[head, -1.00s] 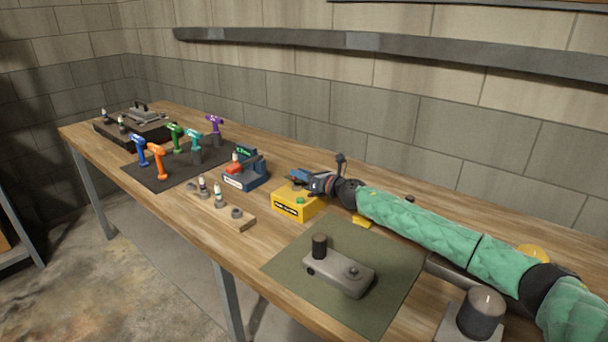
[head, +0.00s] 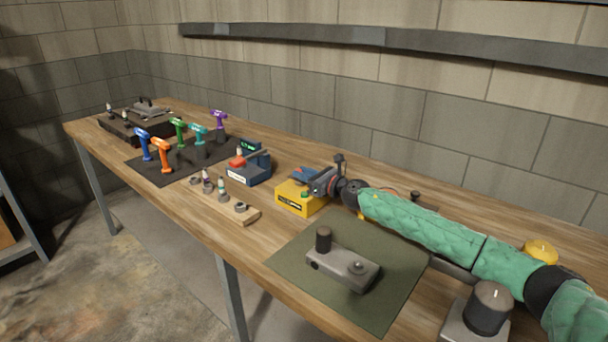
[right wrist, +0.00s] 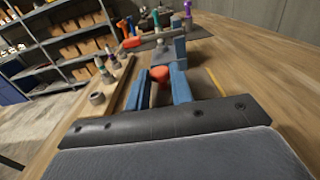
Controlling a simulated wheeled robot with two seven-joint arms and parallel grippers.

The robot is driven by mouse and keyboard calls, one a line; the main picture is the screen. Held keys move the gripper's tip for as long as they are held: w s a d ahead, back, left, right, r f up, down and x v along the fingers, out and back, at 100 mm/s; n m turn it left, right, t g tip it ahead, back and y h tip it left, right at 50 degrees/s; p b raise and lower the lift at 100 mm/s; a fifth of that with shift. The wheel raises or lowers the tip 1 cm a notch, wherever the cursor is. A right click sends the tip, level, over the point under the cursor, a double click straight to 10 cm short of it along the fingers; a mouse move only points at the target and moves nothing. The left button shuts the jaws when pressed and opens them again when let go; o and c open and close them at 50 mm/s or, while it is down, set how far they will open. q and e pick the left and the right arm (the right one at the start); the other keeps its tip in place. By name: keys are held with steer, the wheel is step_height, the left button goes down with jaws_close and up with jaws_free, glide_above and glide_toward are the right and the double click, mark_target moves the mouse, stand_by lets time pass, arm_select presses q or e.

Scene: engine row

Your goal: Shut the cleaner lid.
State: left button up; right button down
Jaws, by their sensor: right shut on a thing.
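The cleaner (head: 290,205) is a yellow box with a dark label on its front, near the middle of the bench. My right gripper (head: 306,175), with blue fingers, is low over its top. In the right wrist view the two blue fingers (right wrist: 162,90) stand close on either side of a small round red knob (right wrist: 159,74), and the gripper is shut on it. The lid's outline and angle are hidden by the gripper, so I cannot tell how far it is closed. My left gripper is not in view.
Left of the cleaner stands a dark blue device (head: 248,175) with a red part. A green mat (head: 385,300) with a grey part (head: 345,268) is nearer. Several coloured drills stand on a black mat (head: 150,173).

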steer(key=shift+f, duration=0.15)
steer(key=c, duration=1.2)
jaws_free()
steer(key=shift+c, duration=0.2)
steer(key=shift+r, duration=0.65)
step_height(320, 180, up, 3)
steer(key=shift+f, duration=0.15)
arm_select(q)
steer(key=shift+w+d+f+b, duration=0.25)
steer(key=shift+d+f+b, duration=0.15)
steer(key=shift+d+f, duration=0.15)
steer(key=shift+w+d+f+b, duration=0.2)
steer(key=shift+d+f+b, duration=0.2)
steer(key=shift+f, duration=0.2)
arm_select(e)
steer(key=s+d+r, duration=0.5)
steer(key=d+r, duration=0.2)
steer(key=d, duration=0.3)
steer(key=shift+s+d, duration=0.2)
